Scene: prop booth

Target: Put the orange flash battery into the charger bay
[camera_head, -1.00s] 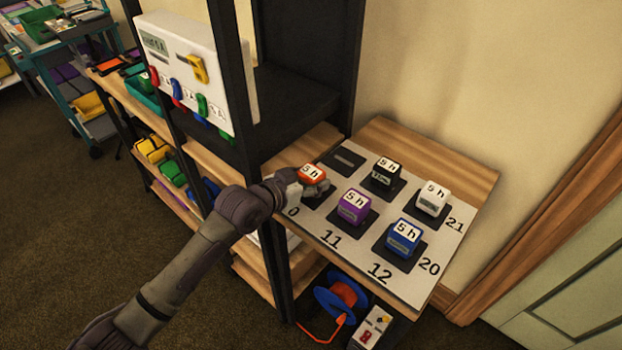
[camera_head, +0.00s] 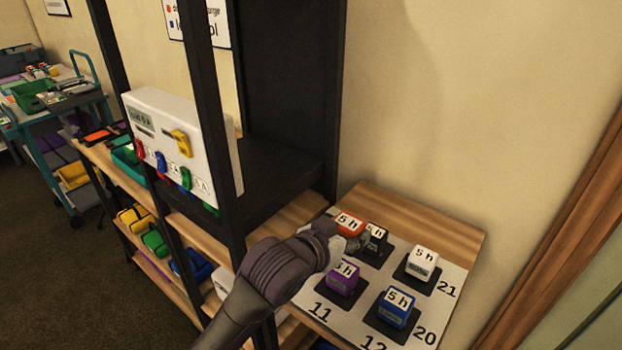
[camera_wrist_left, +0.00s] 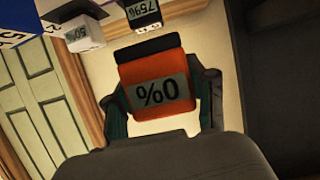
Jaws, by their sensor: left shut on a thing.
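The orange battery (camera_head: 349,224), with a white "5 h" top, is held by my left gripper (camera_head: 352,240). It appears raised above the mat and partly covers the black battery (camera_head: 376,240). My right gripper is not in view.
Purple (camera_head: 343,279), blue (camera_head: 394,306) and white (camera_head: 423,262) batteries stand on dark pads on a numbered white mat (camera_head: 446,312). A black shelf post (camera_head: 215,130) and a white panel with coloured clips (camera_head: 160,112) stand left of the mat.

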